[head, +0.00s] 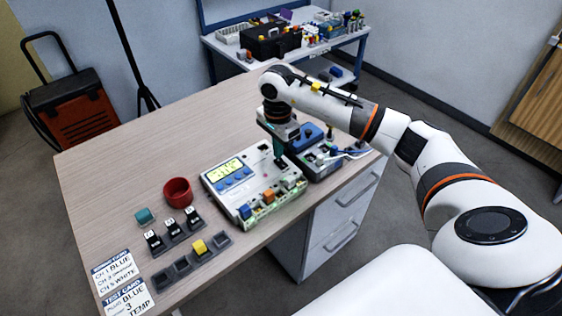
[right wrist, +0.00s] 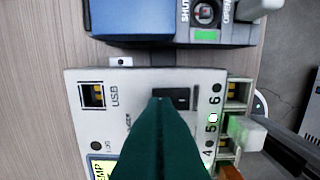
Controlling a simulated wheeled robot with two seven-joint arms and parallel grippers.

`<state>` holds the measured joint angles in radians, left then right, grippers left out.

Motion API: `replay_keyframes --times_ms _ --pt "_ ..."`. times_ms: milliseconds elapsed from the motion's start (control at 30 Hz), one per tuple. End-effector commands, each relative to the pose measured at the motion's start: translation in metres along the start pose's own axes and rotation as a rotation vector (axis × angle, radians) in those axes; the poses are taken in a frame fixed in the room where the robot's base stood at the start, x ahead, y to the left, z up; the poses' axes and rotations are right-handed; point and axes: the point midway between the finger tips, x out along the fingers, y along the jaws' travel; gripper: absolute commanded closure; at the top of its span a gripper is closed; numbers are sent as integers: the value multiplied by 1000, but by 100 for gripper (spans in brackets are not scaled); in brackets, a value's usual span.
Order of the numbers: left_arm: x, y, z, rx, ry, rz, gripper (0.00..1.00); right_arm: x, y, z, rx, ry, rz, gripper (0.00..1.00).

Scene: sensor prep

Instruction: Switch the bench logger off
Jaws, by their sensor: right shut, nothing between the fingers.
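The bench logger (head: 262,176) is a white box on the wooden table with a lit yellow-green display (head: 223,171) and blue buttons. Its top also shows in the right wrist view (right wrist: 137,85), with a USB port, numbered channels and a small black switch (right wrist: 183,98). My right gripper (head: 281,163) points down over the far right part of the logger. Its teal fingers (right wrist: 160,101) are shut and empty, with the tips at the left end of the switch and hiding part of it. I cannot tell whether they touch it. My left gripper is not in view.
A blue-topped device (head: 312,134) stands close behind the logger. Coloured connectors (head: 268,196) line the logger's front edge. A red cup (head: 178,191), a teal block (head: 145,216), small black holders (head: 172,235) and printed cards (head: 115,272) lie to the left. The table's far left is clear.

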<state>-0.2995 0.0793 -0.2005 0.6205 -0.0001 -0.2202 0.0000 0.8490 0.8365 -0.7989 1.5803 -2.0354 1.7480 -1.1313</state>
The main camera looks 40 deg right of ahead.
Motion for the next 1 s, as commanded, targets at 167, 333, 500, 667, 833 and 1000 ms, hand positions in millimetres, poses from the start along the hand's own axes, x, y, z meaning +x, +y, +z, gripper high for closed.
replay_keyframes --times_ms 167,333,500,667,833,1000 --pt "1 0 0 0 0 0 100 2 0 0 0 0 0 100" --pt "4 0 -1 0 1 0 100 4 0 0 0 0 0 100" --pt "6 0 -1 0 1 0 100 7 0 0 0 0 0 100" --pt "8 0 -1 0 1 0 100 9 0 0 0 0 0 100" --pt "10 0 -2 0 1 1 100 12 0 0 0 0 0 100" --pt "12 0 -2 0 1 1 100 14 0 0 0 0 0 100"
